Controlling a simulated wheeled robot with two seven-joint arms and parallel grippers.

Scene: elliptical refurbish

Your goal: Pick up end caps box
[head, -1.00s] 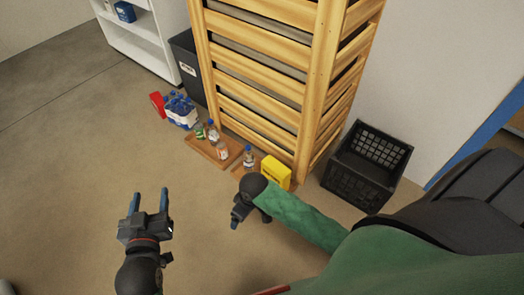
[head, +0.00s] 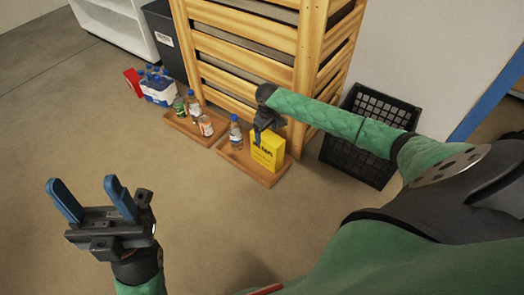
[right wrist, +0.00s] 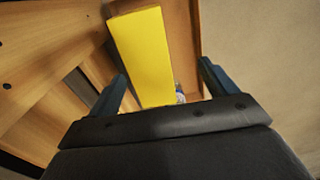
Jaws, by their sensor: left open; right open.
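A yellow box (head: 267,152) with dark print, which I take to be the end caps box, stands upright on the right wooden tray (head: 262,177). My right gripper (head: 258,137) is at the box's upper left in the head view, partly overlapping it. In the right wrist view the yellow box (right wrist: 145,55) shows between the two open fingers of my right gripper (right wrist: 163,70). Whether either finger touches it I cannot tell. My left gripper (head: 82,184) is open and empty above the bare floor at the left.
A bottle (head: 236,132) stands on the same tray, left of the box. Another wooden tray (head: 187,131) holds several bottles. A wooden slatted crate (head: 247,42) rises close behind. A black crate (head: 357,160) is at the right. The floor (head: 200,210) in front is clear.

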